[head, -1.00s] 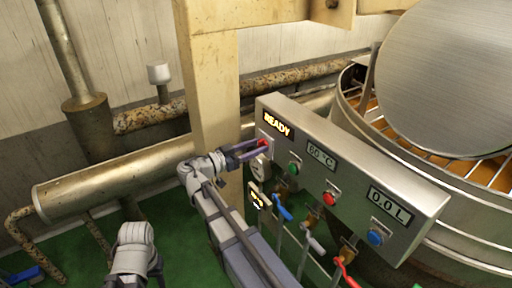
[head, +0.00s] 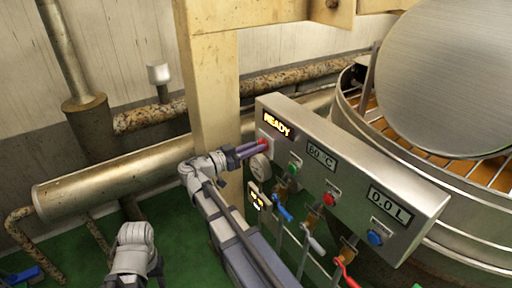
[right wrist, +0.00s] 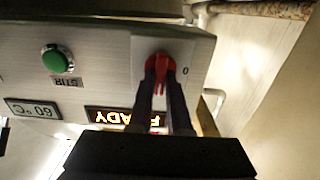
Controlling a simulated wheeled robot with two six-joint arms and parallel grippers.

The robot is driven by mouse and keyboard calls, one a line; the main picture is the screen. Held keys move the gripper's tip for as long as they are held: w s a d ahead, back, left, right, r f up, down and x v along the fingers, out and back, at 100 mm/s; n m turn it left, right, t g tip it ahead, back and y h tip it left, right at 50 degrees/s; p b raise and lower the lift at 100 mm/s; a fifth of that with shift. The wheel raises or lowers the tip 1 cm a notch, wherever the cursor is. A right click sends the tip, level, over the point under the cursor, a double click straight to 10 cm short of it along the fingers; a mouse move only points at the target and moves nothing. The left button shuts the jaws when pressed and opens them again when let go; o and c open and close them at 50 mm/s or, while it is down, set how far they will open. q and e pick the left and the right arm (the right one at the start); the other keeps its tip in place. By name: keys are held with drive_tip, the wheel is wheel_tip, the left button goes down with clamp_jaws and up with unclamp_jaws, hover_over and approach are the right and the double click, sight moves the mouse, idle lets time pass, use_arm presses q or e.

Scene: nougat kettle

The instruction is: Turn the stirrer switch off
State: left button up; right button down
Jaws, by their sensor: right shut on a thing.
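A red rotary switch (head: 264,144) sits on a pale plate at the left end of the control box. In the right wrist view the red knob (right wrist: 160,68) shows between my fingers, with a "0" mark on the plate to its right. My right gripper (head: 258,147) is shut on this knob. It also shows in the right wrist view (right wrist: 160,82), its dark fingers on either side of the knob, partly hiding it. A green button (right wrist: 56,61) has a label reading "STIR", upside down in that view. Of my left arm only a pale link shows; its gripper is not seen.
The grey control box (head: 350,180) has a lit "READY" sign (head: 276,124), "60 °C" and "0.0 L" displays, and red and blue buttons. Coloured valve levers hang below it. A yellowish post (head: 212,80) stands left; the kettle (head: 450,230) stands right.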

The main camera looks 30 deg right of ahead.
drive_tip(key=shift+n, duration=0.4)
drive_tip(key=shift+w+f+n, duration=0.15)
drive_tip(key=shift+n, duration=4.1)
drive_tip(key=shift+w+f+n, duration=0.1)
drive_tip(key=shift+w+n, duration=0.05)
drive_tip(key=shift+n, duration=4.4)
drive_tip(key=c, duration=0.9)
unclamp_jaws()
drive_tip(key=shift+o, duration=0.2)
drive_tip(key=shift+a, duration=0.1)
